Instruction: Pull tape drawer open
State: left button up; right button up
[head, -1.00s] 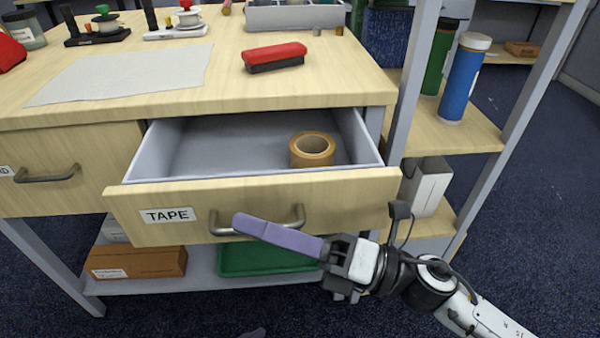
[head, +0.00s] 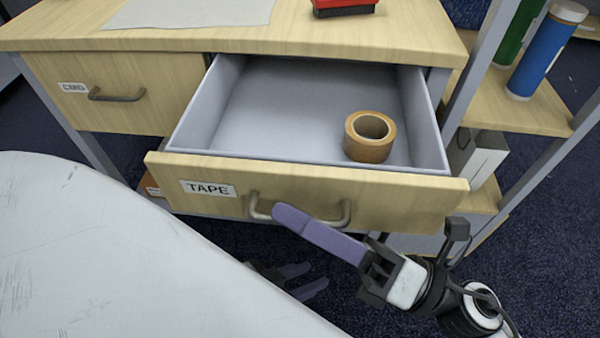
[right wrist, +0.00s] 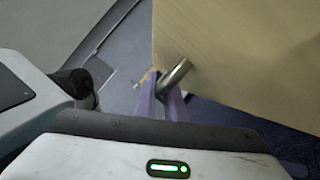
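The tape drawer (head: 330,197), with a "TAPE" label on its wooden front, stands well open. A roll of brown tape (head: 368,145) sits inside at the right. My right gripper (head: 283,213) has its purple fingers at the metal bar handle (head: 345,212). In the right wrist view the handle (right wrist: 174,77) lies between the purple fingertips (right wrist: 163,85), which are closed on it. My left gripper (head: 318,278) is lower down, below the drawer front, with two purple fingers apart and nothing between them. Its base is partly hidden by my white arm.
A second drawer (head: 115,95) at the left is closed. A red-and-black object (head: 345,7) and a paper sheet (head: 190,12) lie on the tabletop. A shelf (head: 520,110) with a blue bottle (head: 545,50) stands close by at the right.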

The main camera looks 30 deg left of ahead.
jog(key=shift+o, duration=0.4)
jog(key=shift+d, duration=0.1)
jog(key=v, duration=1)
jog(key=shift+d, duration=0.1)
